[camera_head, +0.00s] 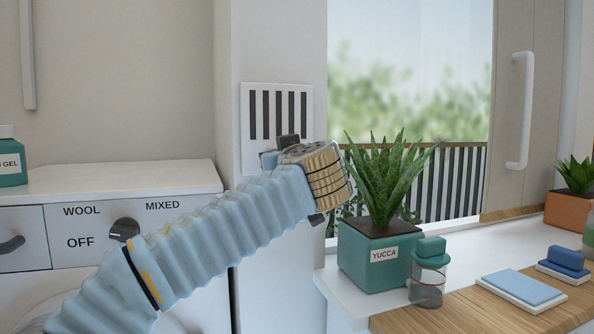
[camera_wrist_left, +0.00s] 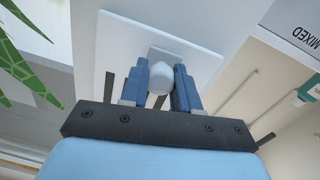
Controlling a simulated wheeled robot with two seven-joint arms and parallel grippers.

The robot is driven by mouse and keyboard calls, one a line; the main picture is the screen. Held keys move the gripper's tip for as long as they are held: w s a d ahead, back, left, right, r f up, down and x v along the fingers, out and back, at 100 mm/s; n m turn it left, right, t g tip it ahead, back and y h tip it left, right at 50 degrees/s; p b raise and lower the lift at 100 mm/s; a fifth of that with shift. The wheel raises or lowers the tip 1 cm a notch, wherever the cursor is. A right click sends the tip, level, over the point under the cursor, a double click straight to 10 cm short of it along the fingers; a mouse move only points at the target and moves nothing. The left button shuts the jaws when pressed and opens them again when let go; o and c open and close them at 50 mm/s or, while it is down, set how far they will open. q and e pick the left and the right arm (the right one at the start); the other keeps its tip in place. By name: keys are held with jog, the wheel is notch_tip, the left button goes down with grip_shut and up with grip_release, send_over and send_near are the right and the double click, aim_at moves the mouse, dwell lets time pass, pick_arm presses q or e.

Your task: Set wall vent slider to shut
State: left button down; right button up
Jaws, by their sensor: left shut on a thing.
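The wall vent (camera_head: 279,98) is a white plate with a row of dark vertical slots on the wall left of the window. My left gripper (camera_head: 284,148) is at its lower part and hides the slider in the head view. In the left wrist view, a white rounded slider knob (camera_wrist_left: 161,77) stands out from the white plate (camera_wrist_left: 112,42). The blue fingers of the left gripper (camera_wrist_left: 160,82) are shut on the knob, one on each side. My right gripper is not in view.
A washer (camera_head: 90,235) with a dial (camera_head: 124,229) is at left. A blue-and-white block (camera_head: 522,288) lies on the wooden board at right.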

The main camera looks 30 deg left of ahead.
pick_arm(q)
jog(key=s+a+b, duration=0.1)
jog(key=s+a, duration=0.1)
jog(key=shift+s+a, duration=0.35)
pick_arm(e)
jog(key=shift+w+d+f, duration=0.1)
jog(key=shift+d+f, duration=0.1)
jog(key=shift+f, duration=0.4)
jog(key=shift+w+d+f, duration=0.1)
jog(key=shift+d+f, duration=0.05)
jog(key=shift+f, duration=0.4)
pick_arm(q)
jog(key=c, duration=0.8)
grip_release()
jog(key=shift+a, duration=0.1)
jog(key=b, duration=0.2)
send_near(257, 158)
jog(key=v, duration=0.7)
jog(key=shift+d+r, duration=0.2)
jog(key=shift+d, duration=0.05)
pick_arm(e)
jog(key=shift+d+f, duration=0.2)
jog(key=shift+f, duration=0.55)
